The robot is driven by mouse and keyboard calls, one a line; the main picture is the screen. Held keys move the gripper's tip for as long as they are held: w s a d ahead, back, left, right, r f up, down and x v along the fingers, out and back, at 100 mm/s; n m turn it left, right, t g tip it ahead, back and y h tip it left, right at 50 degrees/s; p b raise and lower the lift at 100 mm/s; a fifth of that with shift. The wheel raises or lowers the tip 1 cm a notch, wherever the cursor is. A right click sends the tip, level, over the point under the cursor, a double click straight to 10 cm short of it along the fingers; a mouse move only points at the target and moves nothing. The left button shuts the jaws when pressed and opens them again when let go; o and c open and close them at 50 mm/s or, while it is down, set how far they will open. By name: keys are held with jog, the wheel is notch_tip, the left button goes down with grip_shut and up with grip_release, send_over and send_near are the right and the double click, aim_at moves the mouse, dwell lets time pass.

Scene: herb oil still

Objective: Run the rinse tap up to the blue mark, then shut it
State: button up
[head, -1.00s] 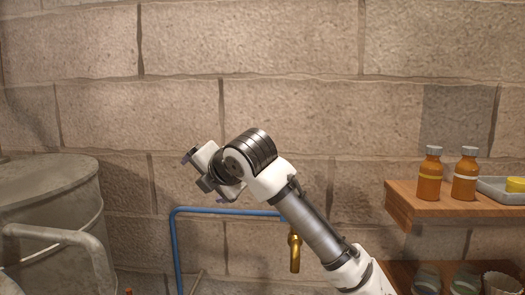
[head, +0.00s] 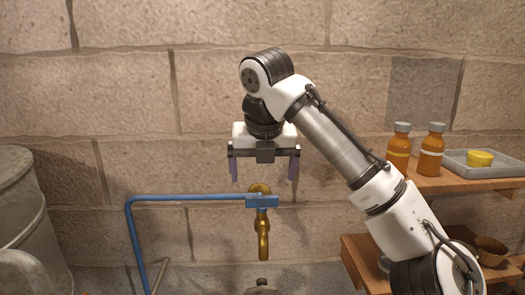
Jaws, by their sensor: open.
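The rinse tap (head: 263,225) is a brass spout on the stone wall, in the middle of the head view. It has a blue lever handle (head: 262,202) lying level across its top. A blue pipe (head: 185,199) runs to it from the left. My gripper (head: 264,176) points down just above the tap in the picture, with its two fingers apart and nothing between them. I cannot tell how far it is from the tap in depth. I see no blue mark and no water flowing from the spout. A dark rounded top (head: 262,288) shows below the spout, mostly cut off.
A large grey metal vessel (head: 30,200) stands at the left. A wooden shelf (head: 450,184) at the right holds two orange bottles (head: 431,150) and a grey tray (head: 500,168) with a yellow item (head: 480,158). A lower shelf (head: 358,255) is partly behind my arm.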

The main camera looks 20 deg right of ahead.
aim_at(262, 197)
jog(key=p+x, duration=0.1)
jog(key=x, duration=0.6)
jog(key=shift+w+f, duration=0.15)
jog(key=shift+f, duration=0.15)
jog(key=c, duration=1)
jog(key=shift+c, duration=0.2)
jog(key=o, duration=1)
jog(key=shift+o, duration=0.2)
jog(key=b+v, duration=0.1)
jog(key=v, duration=1.3)
jog(key=shift+b, duration=0.35)
